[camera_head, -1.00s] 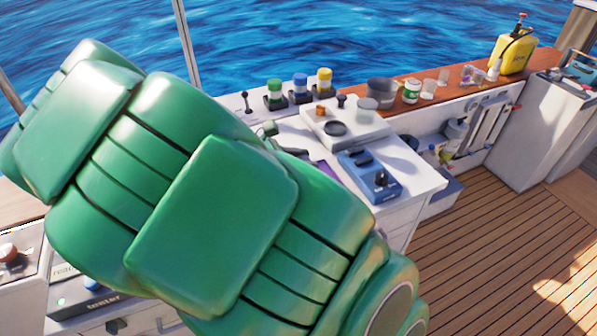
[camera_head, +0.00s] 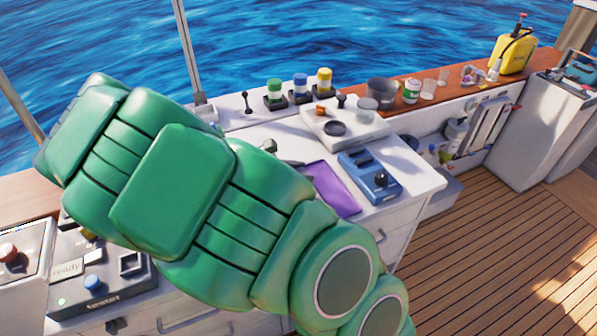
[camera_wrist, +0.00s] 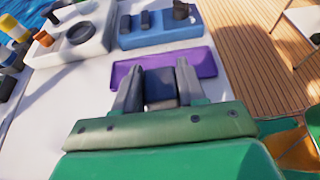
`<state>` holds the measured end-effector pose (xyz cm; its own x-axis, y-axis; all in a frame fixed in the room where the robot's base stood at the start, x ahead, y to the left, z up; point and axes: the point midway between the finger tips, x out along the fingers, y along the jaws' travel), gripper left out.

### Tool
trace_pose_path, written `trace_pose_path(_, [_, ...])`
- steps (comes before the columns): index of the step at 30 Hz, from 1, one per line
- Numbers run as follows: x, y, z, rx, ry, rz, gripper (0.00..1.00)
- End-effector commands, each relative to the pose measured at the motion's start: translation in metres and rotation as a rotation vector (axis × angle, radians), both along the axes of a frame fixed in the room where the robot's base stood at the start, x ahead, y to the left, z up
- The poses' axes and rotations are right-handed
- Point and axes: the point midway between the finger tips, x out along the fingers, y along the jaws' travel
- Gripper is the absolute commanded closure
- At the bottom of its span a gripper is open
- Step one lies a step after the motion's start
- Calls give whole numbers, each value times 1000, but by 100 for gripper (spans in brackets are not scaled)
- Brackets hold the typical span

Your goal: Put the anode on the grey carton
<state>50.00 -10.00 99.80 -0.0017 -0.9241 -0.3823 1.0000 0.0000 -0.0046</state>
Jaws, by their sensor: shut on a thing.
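My gripper (camera_wrist: 159,88) shows in the wrist view with its two grey fingers pointing away from the camera over the purple mat (camera_wrist: 205,63). It is shut on a small dark blue-grey block (camera_wrist: 160,88), which looks like the anode. The block's lower part is hidden, so I cannot tell whether it touches the mat. In the head view my green arm covers most of the gripper and the block. The purple mat also shows there (camera_head: 328,188), lying on the white counter. I cannot pick out a grey carton in either view.
A blue device with a knob (camera_head: 370,177) lies beside the mat, and a white panel (camera_head: 345,125) stands behind it. Several coloured-capped jars (camera_head: 300,88) line the back. A grey tester box (camera_head: 100,280) is at lower left. Wooden deck (camera_head: 480,240) is clear at right.

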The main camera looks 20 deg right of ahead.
Motion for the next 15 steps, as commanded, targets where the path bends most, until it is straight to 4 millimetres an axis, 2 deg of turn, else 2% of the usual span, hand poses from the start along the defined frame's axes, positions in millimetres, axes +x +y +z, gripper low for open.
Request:
trace_pose_path(10, [0,0,-2,0,-1,1,100])
trace_pose_path(11, [0,0,-2,0,-2,0,57])
trace_pose_path(15, [0,0,-2,1,-2,0,35])
